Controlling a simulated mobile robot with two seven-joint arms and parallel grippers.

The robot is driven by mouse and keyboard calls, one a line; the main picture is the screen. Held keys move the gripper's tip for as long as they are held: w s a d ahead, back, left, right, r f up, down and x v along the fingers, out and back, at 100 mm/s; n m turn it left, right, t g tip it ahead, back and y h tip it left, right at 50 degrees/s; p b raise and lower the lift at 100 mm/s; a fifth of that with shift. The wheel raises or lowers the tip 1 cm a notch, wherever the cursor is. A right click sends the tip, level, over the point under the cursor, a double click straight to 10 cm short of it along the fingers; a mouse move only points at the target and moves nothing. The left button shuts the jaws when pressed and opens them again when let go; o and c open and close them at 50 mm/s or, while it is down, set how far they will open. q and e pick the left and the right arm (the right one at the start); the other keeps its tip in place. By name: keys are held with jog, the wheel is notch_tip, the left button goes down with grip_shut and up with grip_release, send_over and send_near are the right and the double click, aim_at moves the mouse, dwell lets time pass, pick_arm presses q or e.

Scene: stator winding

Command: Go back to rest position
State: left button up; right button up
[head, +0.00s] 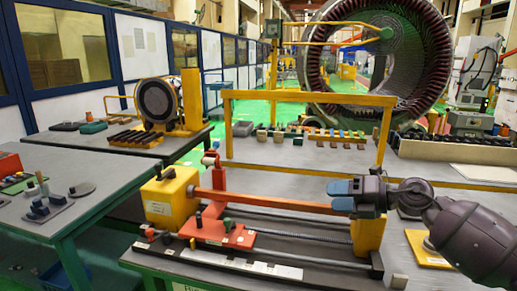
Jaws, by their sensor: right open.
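My right gripper (343,195) comes in from the right, with dark jaws and blue fingertips set apart. It is open. In the view its fingertips overlap the right end of a long orange bar (270,202); I cannot tell whether they touch it. The bar runs from a yellow block (170,198) on the left toward another yellow block (368,238) on the right, partly hidden by my gripper. A red slide (215,232) with an upright post sits on the rails near the left block. My left gripper is not in view.
A yellow frame (310,95) stands behind the bar, with several small parts on the table beyond it. A green-edged table (62,228) stands at the left. A large stator ring (322,65) fills the back. A yellow plate (428,250) lies right of the rails.

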jog(key=s+d+f+m+t+h, duration=0.3)
jog(key=s+f+m+t+h, duration=0.2)
jog(key=f+m, duration=0.7)
jog(key=s+d+f+m+t+h, duration=0.3)
jog(key=s+f+m+t+h, duration=0.4)
jog(key=m, duration=0.8)
jog(key=s+d+f+m+g+h, duration=0.1)
jog(key=s+f+m+g, duration=0.2)
jog(key=s+f, duration=0.6)
jog(key=s+d+f+m+g, duration=0.1)
jog(key=s+f+m+g, duration=0.3)
jog(key=s+f, duration=0.5)
jog(key=s, duration=0.4)
jog(key=shift+s+d+m+h, duration=0.3)
jog(key=shift+s+d+h, duration=0.05)
jog(key=shift+h, duration=0.05)
jog(key=shift+c, duration=0.5)
